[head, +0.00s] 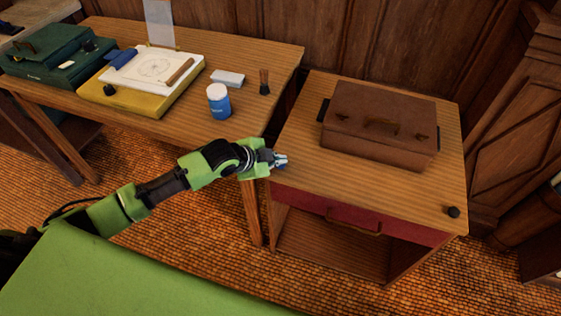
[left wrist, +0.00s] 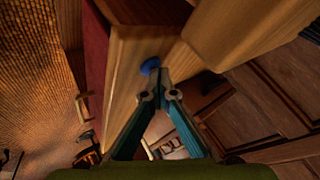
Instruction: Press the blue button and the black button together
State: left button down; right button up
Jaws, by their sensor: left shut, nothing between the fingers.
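The small wooden table (head: 300,140) has a black button (head: 454,211) at its front right corner. The blue button (left wrist: 150,65) shows in the left wrist view on the wooden tabletop near its corner, just beyond my fingertips. In the head view my left gripper (head: 281,160) is at the table's left corner and largely hides the blue button. My left gripper is shut and empty; its fingertips meet in the left wrist view (left wrist: 159,92). I cannot tell whether they touch the blue button. My right gripper is in neither view.
A brown case (head: 380,125) stands on the small table behind the buttons. A red drawer (head: 345,216) is below the tabletop. The larger table (head: 170,135) at left holds a drafting board, blue jar (head: 219,102) and brush. The tabletop between the buttons is clear.

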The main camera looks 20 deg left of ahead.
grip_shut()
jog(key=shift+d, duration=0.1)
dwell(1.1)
